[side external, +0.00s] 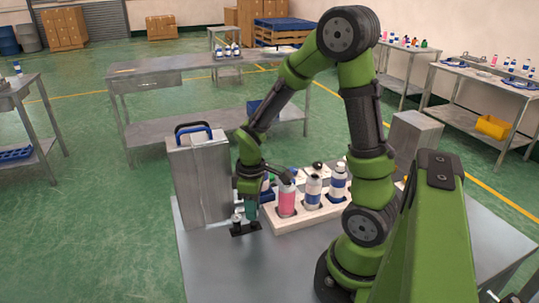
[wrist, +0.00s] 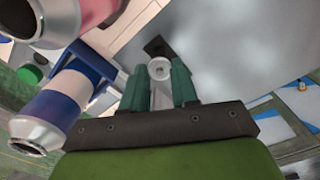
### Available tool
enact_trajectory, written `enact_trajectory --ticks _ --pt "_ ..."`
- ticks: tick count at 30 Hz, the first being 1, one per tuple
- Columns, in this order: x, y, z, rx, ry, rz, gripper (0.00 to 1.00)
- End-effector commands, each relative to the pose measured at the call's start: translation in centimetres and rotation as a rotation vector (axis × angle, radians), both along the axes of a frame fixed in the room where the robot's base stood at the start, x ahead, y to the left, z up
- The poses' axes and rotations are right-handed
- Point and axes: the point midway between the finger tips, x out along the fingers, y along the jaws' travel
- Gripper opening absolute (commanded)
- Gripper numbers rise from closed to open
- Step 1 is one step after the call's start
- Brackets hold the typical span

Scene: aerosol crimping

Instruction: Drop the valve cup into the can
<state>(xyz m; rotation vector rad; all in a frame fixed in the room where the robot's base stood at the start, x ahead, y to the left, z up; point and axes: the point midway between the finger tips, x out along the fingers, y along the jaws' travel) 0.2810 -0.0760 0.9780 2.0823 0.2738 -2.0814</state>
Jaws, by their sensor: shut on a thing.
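My gripper (side external: 247,213) points down at the left end of the white can rack, low over the table. In the wrist view its two green fingers (wrist: 160,80) are shut on the valve cup (wrist: 159,68), a small pale round piece with a ring-like centre. In the side view the cup is too small to make out clearly. A pink can (side external: 287,200) stands in the rack just right of my gripper. A blue-and-white can (side external: 313,190) stands beside it. Silver-topped cans also show at the left of the wrist view, one blue and white (wrist: 58,103). I cannot tell which can is the target.
A black plate (side external: 245,230) lies on the table under my gripper. A tall grey metal box (side external: 198,180) with a blue handle stands close behind and left. The white rack (side external: 300,218) holds several cans. The table front (side external: 225,275) is clear.

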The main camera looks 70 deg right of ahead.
Motion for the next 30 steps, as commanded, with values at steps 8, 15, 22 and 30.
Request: enact_trajectory --ticks 8,15,22,30 --pt "0.0 0.0 1.7 -0.001 -0.001 0.001 0.16" --pt "0.0 0.0 2.8 -0.001 0.0 0.001 0.16" --pt "0.0 0.0 2.9 0.0 0.0 0.001 0.16" --pt "0.1 0.0 4.2 -0.001 -0.003 0.001 0.16"
